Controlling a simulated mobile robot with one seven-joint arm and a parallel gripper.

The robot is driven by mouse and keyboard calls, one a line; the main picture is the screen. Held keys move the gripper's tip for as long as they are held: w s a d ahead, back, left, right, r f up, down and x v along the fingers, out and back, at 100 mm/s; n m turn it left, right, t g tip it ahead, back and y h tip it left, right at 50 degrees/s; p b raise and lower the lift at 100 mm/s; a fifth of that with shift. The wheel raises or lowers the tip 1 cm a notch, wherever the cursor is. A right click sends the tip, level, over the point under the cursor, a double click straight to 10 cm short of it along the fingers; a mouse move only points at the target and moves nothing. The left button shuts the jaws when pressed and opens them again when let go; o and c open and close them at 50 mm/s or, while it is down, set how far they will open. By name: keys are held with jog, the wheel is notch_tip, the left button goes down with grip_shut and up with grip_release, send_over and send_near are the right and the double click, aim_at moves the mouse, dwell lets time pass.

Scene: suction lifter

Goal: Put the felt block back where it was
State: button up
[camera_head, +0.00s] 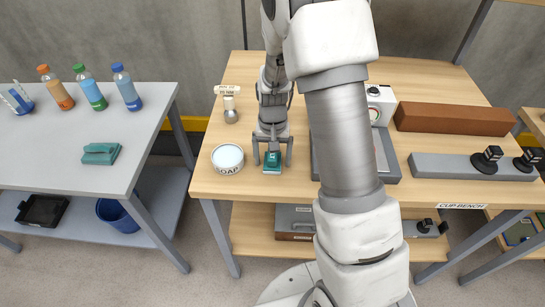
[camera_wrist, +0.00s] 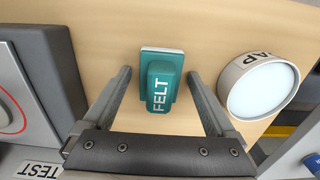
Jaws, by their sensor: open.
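The felt block (camera_head: 272,161) is teal with a raised grip and a thin pale layer along one edge. It rests on the wooden bench (camera_head: 222,181) near its front edge. In the wrist view the felt block (camera_wrist: 163,82) shows the word FELT on its grip. My gripper (camera_head: 272,158) is directly over the block. In the wrist view my gripper (camera_wrist: 160,80) is open, with one finger on each side of the block and a visible gap to both.
A round tin (camera_head: 228,158) stands close to the left of my gripper. A grey plate (camera_head: 388,165) lies to the right, partly behind my arm. A brown bar (camera_head: 453,119) and a grey bar (camera_head: 450,166) lie farther right. A grey table (camera_head: 60,155) with bottles stands at left.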

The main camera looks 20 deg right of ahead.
jog(key=shift+r, duration=0.1)
jog(key=s+r+n+t, duration=0.1)
jog(key=s+r, duration=0.2)
jog(key=r, duration=0.8)
jog(key=s+r+t, duration=0.1)
jog(key=s+r, duration=0.3)
jog(key=r, duration=0.7)
jog(key=s+r+n+t, duration=0.1)
jog(key=s+r, duration=0.2)
jog(key=s, duration=0.3)
jog(key=s+r+n+t, duration=0.1)
jog(key=s+r+t, duration=0.1)
jog(key=s, duration=0.5)
jog(key=shift+s+r+n+t+p, duration=0.3)
jog(key=shift+r+p, duration=0.15)
jog(key=shift+r, duration=0.15)
jog(key=shift+d, duration=0.1)
